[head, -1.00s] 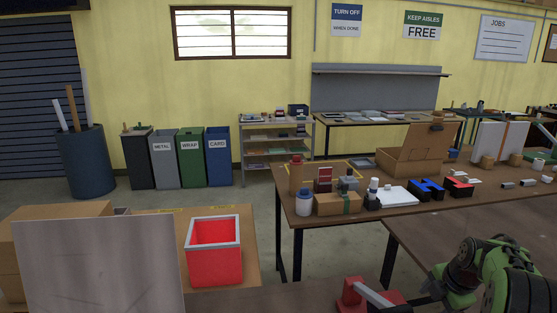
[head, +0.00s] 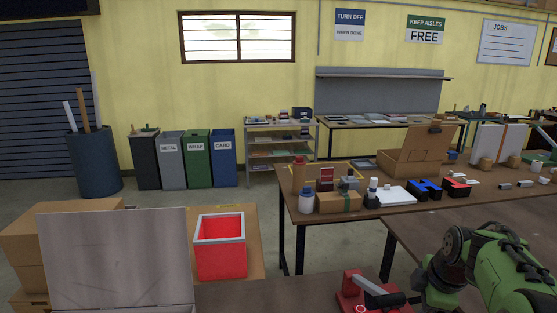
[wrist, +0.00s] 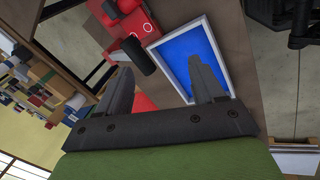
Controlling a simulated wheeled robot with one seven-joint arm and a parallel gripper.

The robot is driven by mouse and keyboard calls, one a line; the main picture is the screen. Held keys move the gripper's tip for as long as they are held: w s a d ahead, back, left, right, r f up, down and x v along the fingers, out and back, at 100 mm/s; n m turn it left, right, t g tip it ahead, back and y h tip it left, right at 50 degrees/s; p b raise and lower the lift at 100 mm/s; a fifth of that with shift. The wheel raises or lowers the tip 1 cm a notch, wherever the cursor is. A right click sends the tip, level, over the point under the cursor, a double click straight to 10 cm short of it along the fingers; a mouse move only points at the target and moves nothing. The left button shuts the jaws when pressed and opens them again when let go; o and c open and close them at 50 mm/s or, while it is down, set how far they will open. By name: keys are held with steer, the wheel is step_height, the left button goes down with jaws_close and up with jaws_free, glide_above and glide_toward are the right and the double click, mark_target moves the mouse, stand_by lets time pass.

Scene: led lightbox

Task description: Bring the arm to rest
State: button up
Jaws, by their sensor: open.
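My gripper (wrist: 158,68) is open in the wrist view. Its two dark fingers stand apart with nothing held between them. Beyond them lie a blue tray with a pale rim (wrist: 222,76) and a red device with a black handle (wrist: 139,54). The fingers overlap both in the picture, and I cannot tell how far away they are. In the head view my green arm (head: 497,262) fills the lower right corner, and its fingers are out of that picture. The red device (head: 352,287) shows left of the arm at the bottom edge.
A red bin with a grey rim (head: 221,258) stands at lower left, beside a grey panel (head: 118,258) and cardboard boxes (head: 62,225). A brown table (head: 320,217) with several small items and an open carton (head: 416,150) stands ahead. Grey floor (head: 235,200) is open near the waste bins.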

steer(key=s+a+r+m+p, duration=0.2)
steer(key=s+a+r+m, duration=0.55)
steer(key=s+a, duration=0.35)
steer(key=s+a+m+t+p, duration=0.1)
steer(key=s+a+m, duration=0.3)
steer(key=s+m, duration=0.3)
steer(key=s, duration=0.5)
steer(key=shift+s+f+t, duration=0.25)
steer(key=shift+s+t, duration=0.05)
steer(key=shift+s, duration=0.1)
steer(key=shift+a+m, duration=0.1)
steer(key=shift+m, duration=0.15)
